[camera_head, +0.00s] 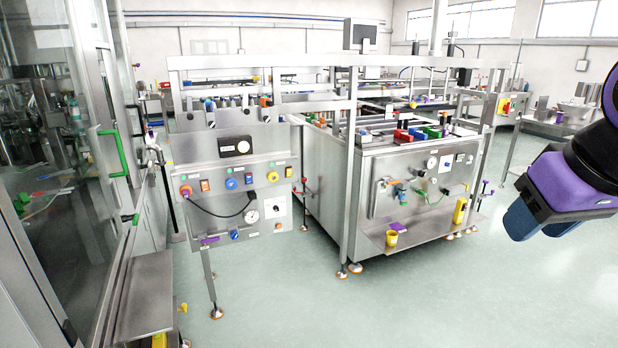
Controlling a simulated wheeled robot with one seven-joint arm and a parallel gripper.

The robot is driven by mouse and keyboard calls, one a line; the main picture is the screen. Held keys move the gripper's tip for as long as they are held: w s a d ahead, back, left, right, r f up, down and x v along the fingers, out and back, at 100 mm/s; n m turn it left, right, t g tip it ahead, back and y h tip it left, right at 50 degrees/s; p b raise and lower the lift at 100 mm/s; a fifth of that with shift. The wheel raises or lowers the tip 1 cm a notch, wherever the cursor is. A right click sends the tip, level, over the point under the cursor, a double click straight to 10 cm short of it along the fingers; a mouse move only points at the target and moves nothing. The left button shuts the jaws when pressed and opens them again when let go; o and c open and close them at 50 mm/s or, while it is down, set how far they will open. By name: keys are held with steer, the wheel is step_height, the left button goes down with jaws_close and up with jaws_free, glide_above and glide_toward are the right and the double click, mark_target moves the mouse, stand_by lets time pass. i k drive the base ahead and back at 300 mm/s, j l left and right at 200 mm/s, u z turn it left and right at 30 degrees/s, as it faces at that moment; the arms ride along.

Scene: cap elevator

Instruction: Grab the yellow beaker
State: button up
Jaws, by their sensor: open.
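A small yellow beaker (391,239) stands on the low front ledge of the steel machine (350,190), near the ledge's left end. A taller yellow object (460,211) sits farther right on the same machine; it is too small to tell what it is. My gripper (538,226) is at the right edge of the view, with blue fingers and a purple body. It is open, points down and left, and no object shows in it. It is well apart from the beaker, to its right in the picture.
A steel control panel (232,175) with knobs and gauges stands left of the machine. A glass-doored cabinet (45,130) and a low metal step (147,295) are at far left. Pale green floor (430,300) is clear in front of the machine. Another bench (560,125) stands at the back right.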

mark_target(391, 237)
steer(key=i+z, duration=0.1)
steer(key=i, duration=0.45)
steer(key=i+j+z, duration=0.1)
steer(key=i, duration=0.45)
steer(key=i+j+z, duration=0.1)
steer(key=i, duration=0.4)
steer(key=i+j+z, duration=0.25)
steer(key=i+z, duration=0.25)
steer(key=i+j+z, duration=0.95)
steer(key=j, duration=0.2)
